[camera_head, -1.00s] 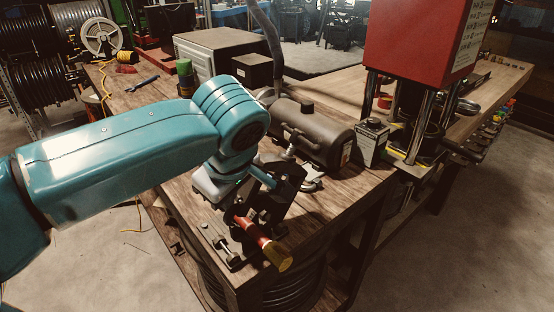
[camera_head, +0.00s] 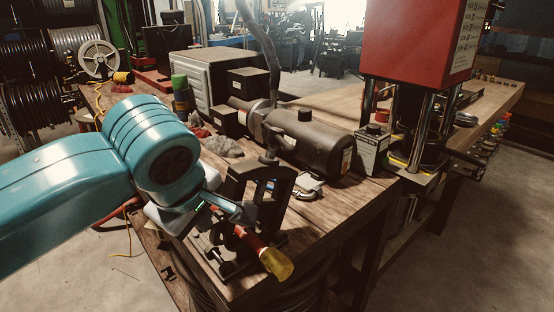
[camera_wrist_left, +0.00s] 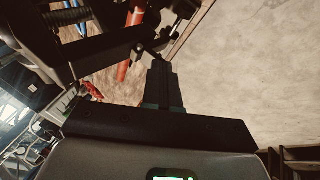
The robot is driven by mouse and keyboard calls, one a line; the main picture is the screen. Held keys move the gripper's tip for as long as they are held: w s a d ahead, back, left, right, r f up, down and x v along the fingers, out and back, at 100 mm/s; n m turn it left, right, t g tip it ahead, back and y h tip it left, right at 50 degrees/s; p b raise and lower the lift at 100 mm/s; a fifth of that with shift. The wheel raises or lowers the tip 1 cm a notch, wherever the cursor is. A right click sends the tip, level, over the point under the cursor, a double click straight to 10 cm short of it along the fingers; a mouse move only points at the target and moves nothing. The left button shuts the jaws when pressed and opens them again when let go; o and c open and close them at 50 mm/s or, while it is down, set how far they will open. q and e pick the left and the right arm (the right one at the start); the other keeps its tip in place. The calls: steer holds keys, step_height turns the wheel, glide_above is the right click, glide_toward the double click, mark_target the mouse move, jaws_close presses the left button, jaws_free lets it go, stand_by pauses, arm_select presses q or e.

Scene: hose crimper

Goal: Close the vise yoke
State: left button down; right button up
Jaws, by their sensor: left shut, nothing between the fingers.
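The vise yoke (camera_head: 283,196) is a black upright frame on the near corner of the workbench. A red hose with a yellow end (camera_head: 277,263) sticks out toward the front at its base. The wrist view also shows the red hose (camera_wrist_left: 131,58) and black vise parts (camera_wrist_left: 118,45). My left gripper (camera_head: 246,213) is at the left side of the yoke. Its fingers (camera_wrist_left: 160,62) are shut and empty, with the tips close to a black bar; I cannot tell if they touch. The yoke's latch side is partly hidden. My right gripper is not in view.
A red press (camera_head: 415,40) rises at the right. Grey boxes (camera_head: 203,80) stand at the back. The bench's front edge is close to the vise.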

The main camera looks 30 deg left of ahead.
arm_select(q)
steer(key=shift+s+a+f+t+h+b, duration=0.15)
steer(key=shift+s+f+t+b, duration=0.3)
steer(key=shift+b, duration=0.55)
steer(key=shift+s+a+f+t+h+b, duration=0.1)
steer(key=shift+s+a+f+t+b, duration=0.1)
steer(key=shift+f+b, duration=0.6)
steer(key=shift+s+a+f+t+h+b, duration=0.1)
steer(key=shift+s+f+t+b, duration=0.25)
steer(key=shift+b, duration=0.8)
steer(key=shift+s+f+n+b, duration=0.1)
steer(key=shift+f+n+b, duration=0.05)
steer(key=shift+n+b, duration=0.15)
